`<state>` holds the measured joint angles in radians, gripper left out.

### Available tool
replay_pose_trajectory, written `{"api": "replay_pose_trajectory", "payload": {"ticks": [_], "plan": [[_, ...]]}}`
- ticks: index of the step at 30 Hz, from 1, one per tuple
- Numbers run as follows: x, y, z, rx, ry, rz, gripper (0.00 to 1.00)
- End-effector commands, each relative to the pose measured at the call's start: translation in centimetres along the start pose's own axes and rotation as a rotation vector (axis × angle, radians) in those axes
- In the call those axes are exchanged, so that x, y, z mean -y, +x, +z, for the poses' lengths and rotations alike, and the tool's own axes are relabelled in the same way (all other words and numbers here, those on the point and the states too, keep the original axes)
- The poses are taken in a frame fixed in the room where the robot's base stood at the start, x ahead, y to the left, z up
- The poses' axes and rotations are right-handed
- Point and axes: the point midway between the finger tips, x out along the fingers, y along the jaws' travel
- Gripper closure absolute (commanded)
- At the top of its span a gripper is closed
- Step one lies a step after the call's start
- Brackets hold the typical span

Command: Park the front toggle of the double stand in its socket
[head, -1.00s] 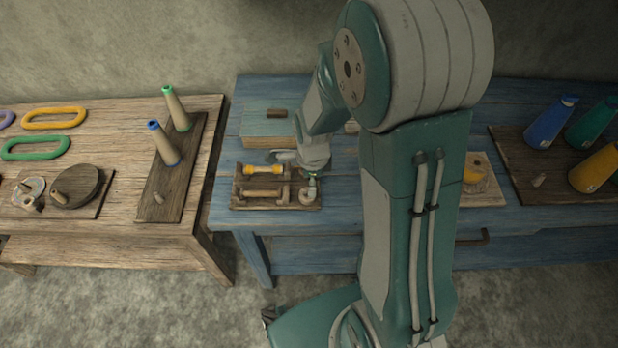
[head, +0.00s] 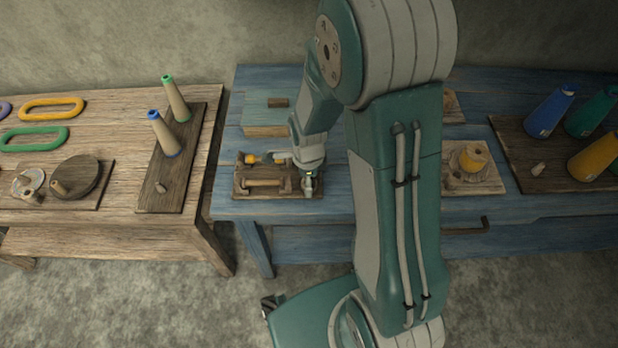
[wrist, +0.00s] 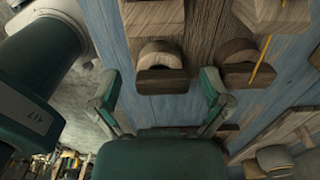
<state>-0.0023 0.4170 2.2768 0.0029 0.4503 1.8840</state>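The double stand (head: 240,194) is a dark wooden tray on the blue table. It carries a yellow spool (head: 252,158) at the back and a plain wooden rod or spool (head: 264,183) in front. My gripper (head: 309,188) points down at the stand's right end and hides that part. In the wrist view its two fingers (wrist: 160,98) are spread apart with nothing visible gripped between them. An arched wooden piece (wrist: 160,55) lies just beyond the fingertips, and a similar arched piece (wrist: 240,52) lies to its right. I cannot tell which piece is the front toggle or its socket.
A pale box (head: 268,118) stands behind the stand. To the right are a yellow-topped piece on a board (head: 470,185) and a rack of cones (head: 525,172). The wooden table (head: 120,205) on the left holds two upright cones.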

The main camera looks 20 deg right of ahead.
Motion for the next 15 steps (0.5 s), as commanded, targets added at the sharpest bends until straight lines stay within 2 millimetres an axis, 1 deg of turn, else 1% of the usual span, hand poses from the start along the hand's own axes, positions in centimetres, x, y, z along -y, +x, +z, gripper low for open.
{"api": "replay_pose_trajectory", "payload": {"ticks": [7,10,13,15], "plan": [[0.0,0.0,-0.1,0.001,0.001,0.0,0.0],[0.1,-0.5,-0.1,0.002,0.001,-0.002,0.0],[0.1,-1.7,0.0,0.002,0.0,-0.005,0.0],[0.1,-3.0,0.1,0.002,0.0,-0.006,0.0]]}}
